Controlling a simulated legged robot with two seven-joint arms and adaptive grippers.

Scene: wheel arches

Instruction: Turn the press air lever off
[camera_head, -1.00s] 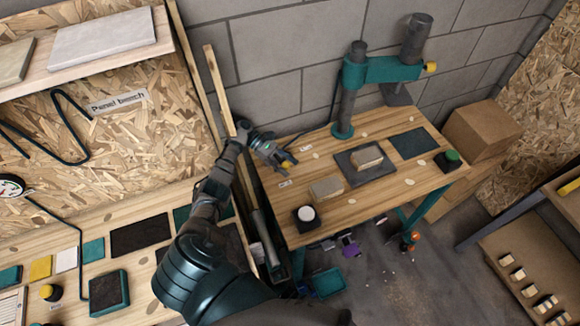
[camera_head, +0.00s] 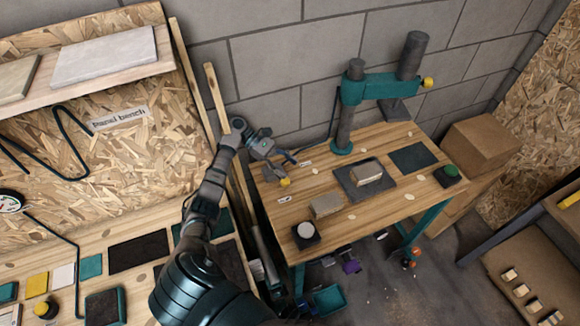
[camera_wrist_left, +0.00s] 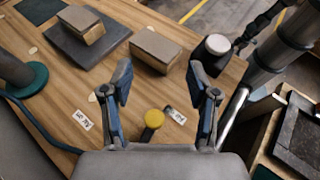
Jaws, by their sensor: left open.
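The press air lever shows as a yellow knob (camera_head: 285,182) at the left end of the press table. It also shows as a round yellow knob (camera_wrist_left: 153,118) in the left wrist view. There it sits between my left fingers, close to the palm. My left gripper (camera_head: 283,168) is open over it in the head view; its blue-lined fingers (camera_wrist_left: 160,85) stand wide apart. I cannot tell whether a finger touches the knob. One label (camera_wrist_left: 83,119) lies left of the knob and another (camera_wrist_left: 174,114) just right of it; their text is too small to read surely. My right gripper is not in view.
The teal press (camera_head: 380,90) stands at the table's back. A block on a dark plate (camera_head: 378,190), a brown block (camera_head: 326,204), a white-topped button (camera_head: 305,230) and a green button (camera_head: 451,170) are on the table. The panel bench is at left.

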